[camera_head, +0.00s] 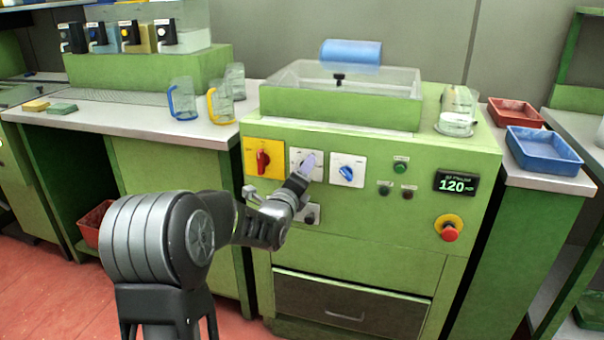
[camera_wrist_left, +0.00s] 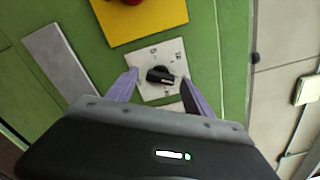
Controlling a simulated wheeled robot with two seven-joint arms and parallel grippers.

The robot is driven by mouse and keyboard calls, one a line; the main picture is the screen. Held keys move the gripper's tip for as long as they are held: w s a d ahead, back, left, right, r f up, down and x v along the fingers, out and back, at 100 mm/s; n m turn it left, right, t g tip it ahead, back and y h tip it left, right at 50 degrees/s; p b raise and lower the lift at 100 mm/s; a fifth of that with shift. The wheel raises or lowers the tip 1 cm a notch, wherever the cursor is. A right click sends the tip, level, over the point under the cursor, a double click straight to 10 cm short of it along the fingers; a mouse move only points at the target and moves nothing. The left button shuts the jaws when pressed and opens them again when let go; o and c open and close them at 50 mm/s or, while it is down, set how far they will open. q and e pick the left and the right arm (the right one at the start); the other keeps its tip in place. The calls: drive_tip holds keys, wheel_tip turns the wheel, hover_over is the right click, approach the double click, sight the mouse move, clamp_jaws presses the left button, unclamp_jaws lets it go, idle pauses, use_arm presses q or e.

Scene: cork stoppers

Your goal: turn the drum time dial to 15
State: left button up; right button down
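My left gripper (camera_head: 308,164) is at the control panel in the head view, in front of the white dial plate between the red and blue knobs. In the left wrist view the gripper (camera_wrist_left: 159,82) is open, its two purple fingers apart on either side of a black dial knob (camera_wrist_left: 160,75). I cannot tell whether they touch it. The knob sits on a white plate (camera_wrist_left: 172,50) with small numbers, only partly legible; its pale mark points right and slightly down. In the head view the gripper hides this knob. My right gripper is not in view.
Nearby are the red knob (camera_head: 262,160) on yellow, the blue knob (camera_head: 346,172), a lower black knob (camera_head: 309,217), several push buttons, a display (camera_head: 456,184) reading 120 and a red emergency button (camera_head: 449,233). Mugs (camera_head: 183,99) stand on the left counter.

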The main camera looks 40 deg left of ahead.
use_arm(q)
drive_tip(key=shift+s, duration=0.1)
drive_tip(key=p+v, duration=0.1)
drive_tip(key=v, duration=0.6)
drive_tip(key=shift+s+d, duration=0.15)
drive_tip(key=shift+s, duration=0.15)
idle(0.4)
